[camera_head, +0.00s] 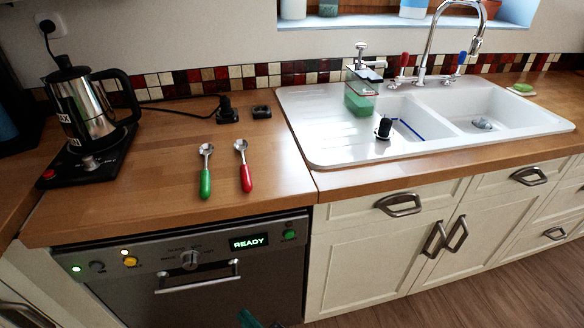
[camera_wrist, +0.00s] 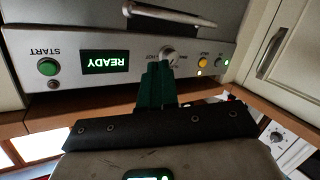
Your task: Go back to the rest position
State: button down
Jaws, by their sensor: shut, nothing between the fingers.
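My gripper (camera_wrist: 157,68) has green fingers, closed together with nothing between them. In the wrist view it is in front of the dishwasher panel, which appears upside down there. In the head view only a small green part of my gripper (camera_head: 250,319) shows at the bottom edge, below the dishwasher's handle. I cannot tell from the views whether it touches the dishwasher front (camera_head: 200,290).
A green-handled spoon (camera_head: 205,172) and a red-handled spoon (camera_head: 243,167) lie on the wooden counter (camera_head: 150,205). A kettle (camera_head: 85,105) stands at left, a white sink (camera_head: 310,130) at right. The display reads READY (camera_head: 249,243). The floor (camera_head: 490,285) at lower right is clear.

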jog(key=s+d+f+m+g+h+p, duration=0.1)
jog(key=s+d+m+g+h, duration=0.2)
jog(key=d, duration=0.9)
jog(key=s+d+f+m+g+h+p, duration=0.15)
jog(key=d+m+h, duration=0.3)
jog(key=d, duration=0.65)
jog(key=s+d+r+m+g+h+p, duration=0.1)
jog(key=s+d+r+m+g, duration=0.1)
jog(key=s+d, duration=0.4)
jog(key=s+d+r+m+g+h+p, duration=0.1)
jog(key=s+d+r+m+g+h, duration=0.1)
jog(key=s+d, duration=0.5)
jog(key=s+m+g, duration=0.1)
jog(key=s+g, duration=0.1)
jog(key=s, duration=0.2)
jog(key=shift+s+d, duration=0.2)
jog(key=shift+s, duration=0.15)
jog(key=shift+g, duration=0.25)
